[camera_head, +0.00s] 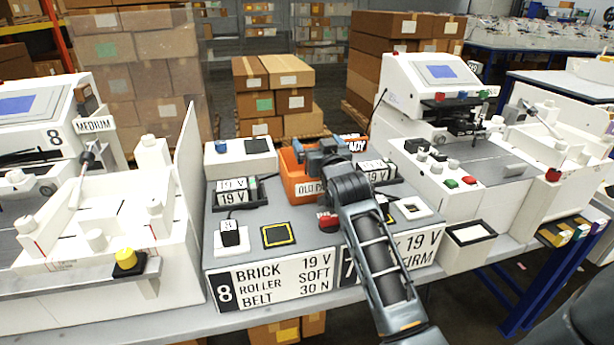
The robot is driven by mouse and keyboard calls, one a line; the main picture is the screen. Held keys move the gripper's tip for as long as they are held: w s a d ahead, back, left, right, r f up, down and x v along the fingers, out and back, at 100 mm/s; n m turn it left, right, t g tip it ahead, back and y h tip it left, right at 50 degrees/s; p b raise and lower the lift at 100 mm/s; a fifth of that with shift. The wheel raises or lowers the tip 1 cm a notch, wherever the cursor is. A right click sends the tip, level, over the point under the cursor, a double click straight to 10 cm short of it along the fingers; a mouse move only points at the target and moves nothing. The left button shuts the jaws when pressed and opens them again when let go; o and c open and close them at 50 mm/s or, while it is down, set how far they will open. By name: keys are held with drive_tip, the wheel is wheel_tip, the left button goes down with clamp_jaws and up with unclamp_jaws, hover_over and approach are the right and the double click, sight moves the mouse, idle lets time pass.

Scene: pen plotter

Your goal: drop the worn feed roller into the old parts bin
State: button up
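The old parts bin (302,190) is an orange box in the middle of the grey bench unit, with a partly covered white label reading "OLD PA". My arm reaches up from the lower right, and my gripper (312,150) is over the bin's opening or just inside it. Its fingertips are small and partly hidden, so I cannot tell whether they are open or shut. I cannot make out the worn feed roller; it may be hidden by the gripper or the bin wall.
White plotter machines stand left (95,205) and right (460,165) of the unit. Around the bin are battery blocks marked 19 V (232,190), a yellow-edged square pad (278,235) and a red round part (328,222). An open white-lined tray (470,236) lies at right.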

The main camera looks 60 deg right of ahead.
drive_tip(key=s+d+r, duration=0.1)
drive_tip(key=s+r, duration=0.2)
drive_tip(key=s+d+r+b, duration=0.1)
drive_tip(key=s+d+r, duration=0.1)
drive_tip(key=s+r, duration=0.2)
drive_tip(key=s+d+r, duration=0.2)
drive_tip(key=s+r, duration=0.1)
drive_tip(key=r, duration=0.1)
drive_tip(key=shift+s+d+b, duration=0.15)
drive_tip(key=shift+b, duration=0.2)
idle(0.5)
